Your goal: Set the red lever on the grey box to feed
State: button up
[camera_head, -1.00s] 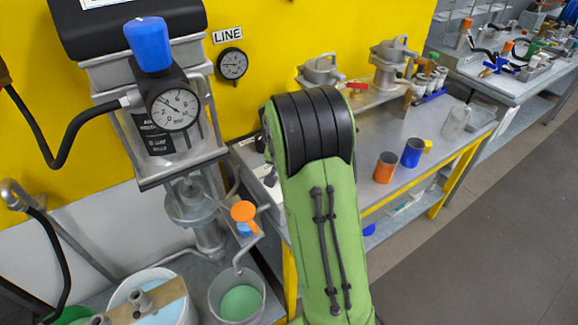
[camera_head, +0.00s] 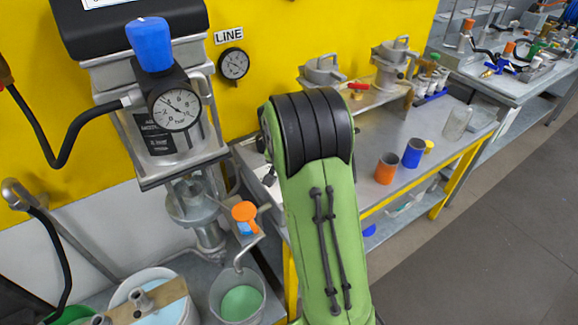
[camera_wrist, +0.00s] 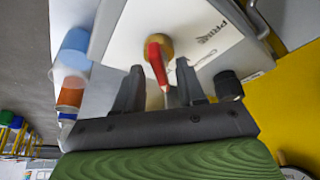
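The red lever (camera_wrist: 156,62) shows in the wrist view, on a brass-coloured pivot (camera_wrist: 163,44) on the pale face of the grey box (camera_wrist: 122,38). The lever points down in the picture, tilted slightly right. The word PRIME is printed to the right of the pivot; I cannot see a feed mark. My gripper (camera_wrist: 160,68) is open, with one dark finger on each side of the lever in the picture. I see no contact with it, and the depth is unclear. In the head view my green arm hides the gripper and most of the box.
A black knob (camera_wrist: 228,84) is close to the right finger. An orange cup (camera_head: 386,168) and a blue cup (camera_head: 413,153) stand on the metal bench (camera_head: 400,125). A gauge (camera_head: 176,110) with a blue cap and a bucket (camera_head: 238,297) of green liquid are at left.

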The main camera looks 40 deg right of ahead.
jog(key=p+v, duration=0.3)
jog(key=v, duration=1.2)
jog(key=shift+r, duration=0.4)
jog(key=shift+s+a, duration=0.1)
jog(key=shift+a, duration=0.1)
jog(key=s+a+r+n+t+y+p, duration=0.1)
jog(key=s+a+n, duration=0.4)
jog(key=s, duration=0.5)
jog(key=s+a+r+n+t+y+p, duration=0.1)
jog(key=s+a+r+n+y, duration=0.1)
jog(key=s+a, duration=0.8)
jog(key=s+r+n, duration=0.1)
jog(key=n, duration=0.1)
jog(key=shift+a+n+t, duration=0.3)
jog(key=shift+n, duration=0.1)
jog(key=shift+s, duration=0.15)
